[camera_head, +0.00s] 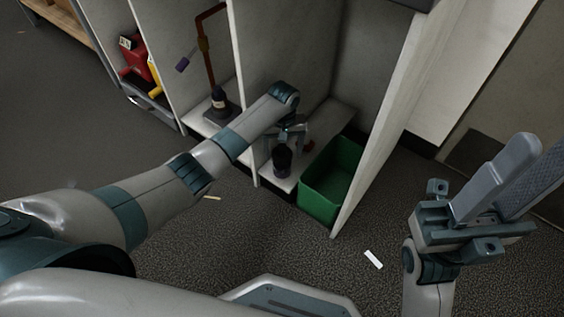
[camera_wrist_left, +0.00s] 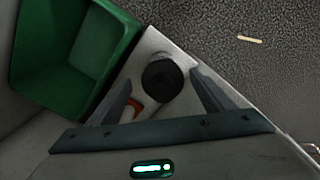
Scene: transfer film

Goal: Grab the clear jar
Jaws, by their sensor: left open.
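A small jar with a dark round top (camera_head: 282,160) stands upright on the low white shelf (camera_head: 275,182), inside a pale partitioned bay. Its sides look dark and I cannot make out clear walls. In the left wrist view the dark top (camera_wrist_left: 162,80) lies between the two fingers of my left gripper (camera_wrist_left: 163,78). That gripper (camera_head: 290,138) is open, reaching down over the jar; I cannot tell whether a finger touches it.
A green bin (camera_head: 328,182) stands right of the jar, close to the shelf; pale partitions flank the bay. A small orange-and-white thing (camera_wrist_left: 132,108) lies near the jar. White (camera_head: 373,259) and yellowish (camera_head: 212,197) strips lie on the floor.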

